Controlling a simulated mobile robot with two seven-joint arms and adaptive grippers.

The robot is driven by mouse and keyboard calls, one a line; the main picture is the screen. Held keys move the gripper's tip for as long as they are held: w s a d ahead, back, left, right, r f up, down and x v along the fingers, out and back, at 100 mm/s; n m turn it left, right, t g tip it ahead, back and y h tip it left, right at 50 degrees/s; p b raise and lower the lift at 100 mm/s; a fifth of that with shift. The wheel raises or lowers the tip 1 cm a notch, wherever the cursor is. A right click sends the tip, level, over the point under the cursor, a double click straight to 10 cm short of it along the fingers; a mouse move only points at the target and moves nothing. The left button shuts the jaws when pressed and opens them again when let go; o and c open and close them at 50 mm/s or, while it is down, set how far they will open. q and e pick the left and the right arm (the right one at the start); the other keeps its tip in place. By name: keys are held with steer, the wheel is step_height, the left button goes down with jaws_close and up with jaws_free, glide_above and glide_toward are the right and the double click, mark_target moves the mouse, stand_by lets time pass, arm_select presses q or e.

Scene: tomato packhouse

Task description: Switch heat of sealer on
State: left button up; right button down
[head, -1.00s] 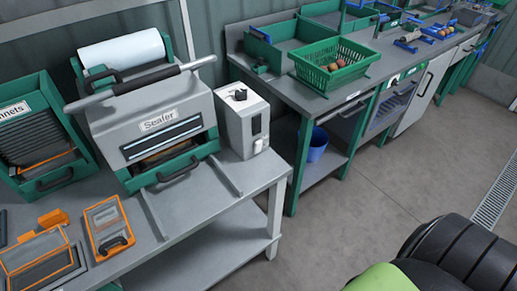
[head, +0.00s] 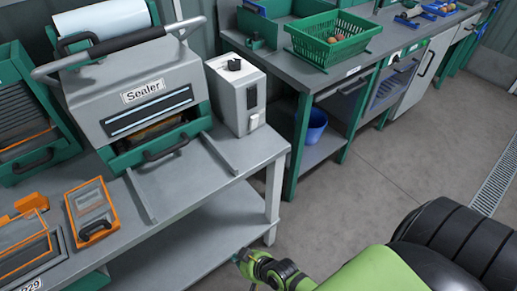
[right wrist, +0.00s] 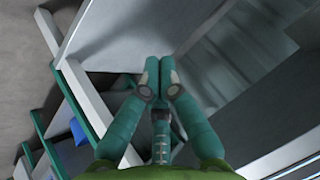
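The sealer (head: 140,100), a grey machine with a "Sealer" label and a long black-gripped handle, stands on the grey bench at the left. Joined to its right side is a pale control box (head: 236,95). The box has a black knob (head: 234,65) on top, a dark panel (head: 252,96) and a white switch (head: 254,121) low on its front; the switch's position is too small to tell. My right gripper (head: 243,259) is low in front of the bench, below and apart from the box. In the right wrist view its fingers (right wrist: 160,75) are together and empty. My left gripper is out of view.
The bench (head: 215,165) has a front edge, corner leg and lower shelf (head: 200,240) near my right gripper. Orange-framed trays (head: 91,210) lie at its left. Another bench with a green basket (head: 328,40) stands behind; a blue bucket (head: 316,125) is below. Floor (head: 400,170) at right is clear.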

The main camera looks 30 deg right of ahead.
steer(key=w+a+r+m+t+y+b, duration=0.1)
steer(key=w+r+m+t+b, duration=0.3)
steer(key=r, duration=0.9)
steer(key=w+r+m+t+y+b, duration=0.1)
steer(key=w+r+m+t, duration=0.2)
steer(key=w+r+t, duration=0.7)
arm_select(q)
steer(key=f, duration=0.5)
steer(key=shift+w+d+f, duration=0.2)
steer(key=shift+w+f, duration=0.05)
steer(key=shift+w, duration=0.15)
arm_select(e)
steer(key=s+d+m+g+h, duration=0.1)
steer(key=d+m+g+h, duration=0.3)
steer(key=d+m+h, duration=0.4)
steer(key=s+d+m+g+h, duration=0.2)
steer(key=d+m+g+h, duration=0.1)
steer(key=d+m+h, duration=0.5)
steer(key=m+h, duration=0.2)
steer(key=m, duration=0.1)
steer(key=shift+s+d+r+m+g, duration=0.2)
steer(key=shift+s+d+m+g, duration=0.1)
steer(key=shift+g, duration=0.1)
